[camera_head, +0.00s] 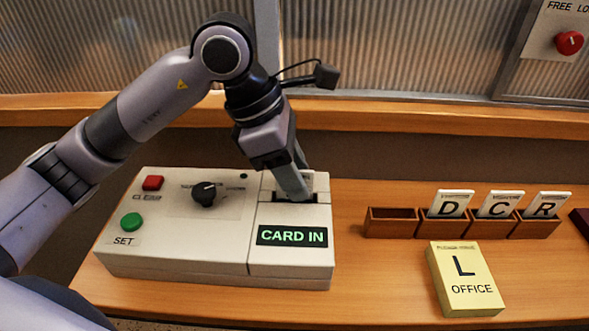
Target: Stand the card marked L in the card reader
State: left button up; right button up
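The card reader is the right part of a cream console (292,222); its green display (292,236) reads CARD IN. A pale card (313,182) stands in the slot on its top, mostly hidden by my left gripper, so its letter does not show. My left gripper (292,190) points down at the slot, its fingers at this card. The near finger covers the grip, so I cannot tell whether it is shut on the card. My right gripper is not in view.
A wooden rack (392,228) has an empty left compartment; cards D (450,205), C (500,205) and R (546,206) stand in the others. A yellow block (465,280) marked L OFFICE lies before it. The console has a black knob (204,193) and red and green buttons.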

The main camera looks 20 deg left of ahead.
pick_arm(q)
jog(key=v, duration=0.7)
